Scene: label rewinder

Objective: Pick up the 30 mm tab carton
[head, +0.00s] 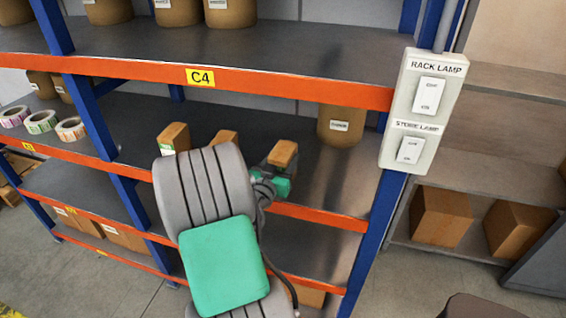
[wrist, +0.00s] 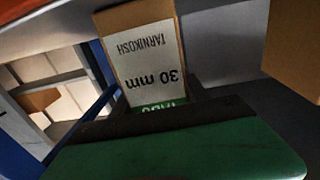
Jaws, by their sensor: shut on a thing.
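The 30 mm tab carton (wrist: 139,48) fills the upper middle of the wrist view, its white label upside down and reading "30 mm". A green band shows at the label's end by the jaws. My gripper (wrist: 160,112) is shut on this carton. In the head view, my green and grey gripper (head: 274,180) is at the front of the C4 rack's middle shelf, with a small brown carton (head: 284,152) at its tip. My arm hides part of the shelf. Whether the carton touches the shelf cannot be told.
Two similar cartons, one at left (head: 174,136) and one beside my arm (head: 225,138), stand on the shelf (head: 130,118). A brown roll (head: 340,125) stands behind at right. The orange upper beam (head: 290,85) and blue right post (head: 375,230) bound the opening. Label rolls (head: 42,122) lie far left.

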